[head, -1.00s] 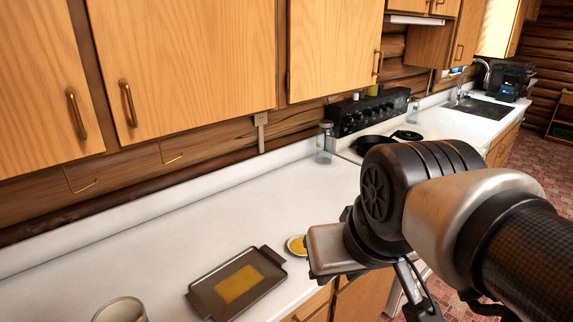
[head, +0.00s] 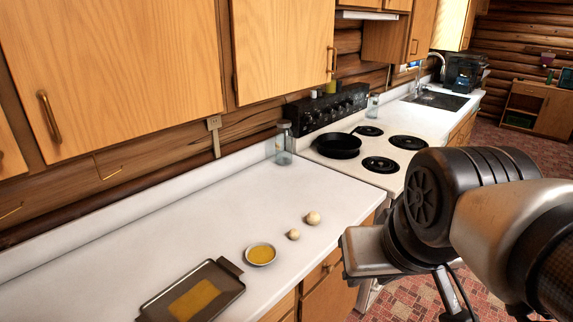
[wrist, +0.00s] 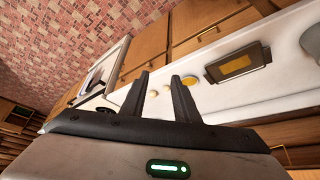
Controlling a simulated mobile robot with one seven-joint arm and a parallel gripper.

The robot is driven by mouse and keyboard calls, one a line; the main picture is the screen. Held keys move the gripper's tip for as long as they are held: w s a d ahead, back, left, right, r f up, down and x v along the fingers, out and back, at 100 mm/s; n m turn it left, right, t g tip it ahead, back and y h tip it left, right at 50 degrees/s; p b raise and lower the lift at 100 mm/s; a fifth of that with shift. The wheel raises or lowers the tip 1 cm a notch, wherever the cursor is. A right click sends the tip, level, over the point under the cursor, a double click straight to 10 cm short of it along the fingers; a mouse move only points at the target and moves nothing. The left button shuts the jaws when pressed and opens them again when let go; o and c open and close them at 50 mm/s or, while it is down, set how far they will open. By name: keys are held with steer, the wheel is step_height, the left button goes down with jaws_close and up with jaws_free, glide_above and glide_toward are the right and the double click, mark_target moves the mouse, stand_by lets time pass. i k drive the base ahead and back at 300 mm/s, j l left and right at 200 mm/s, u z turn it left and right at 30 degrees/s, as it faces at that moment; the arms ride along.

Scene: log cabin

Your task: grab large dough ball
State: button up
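The large dough ball (head: 313,218) is pale and round and sits on the white counter near its front edge. A smaller dough ball (head: 293,234) lies just to its lower left, apart from it. In the wrist view the large ball (wrist: 152,93) and the small ball (wrist: 167,88) show between my fingers, some distance beyond them. My gripper (wrist: 160,76) is open and empty, with its two dark fingers apart. In the head view my arm is to the right of the balls, and the fingertips are not clearly visible.
A small bowl of yellow contents (head: 261,254) and a dark tray with a yellow sheet (head: 228,285) stand left of the balls. A glass jar (head: 284,143) is by the back wall. The stove (head: 394,180) with a black pan (head: 338,145) is behind. The counter behind the balls is clear.

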mark_target(313, 218)
steer(key=i+l+z, duration=0.3)
steer(key=i+l, duration=0.15)
steer(key=i+l+z, duration=0.3)
steer(key=i, duration=0.3)
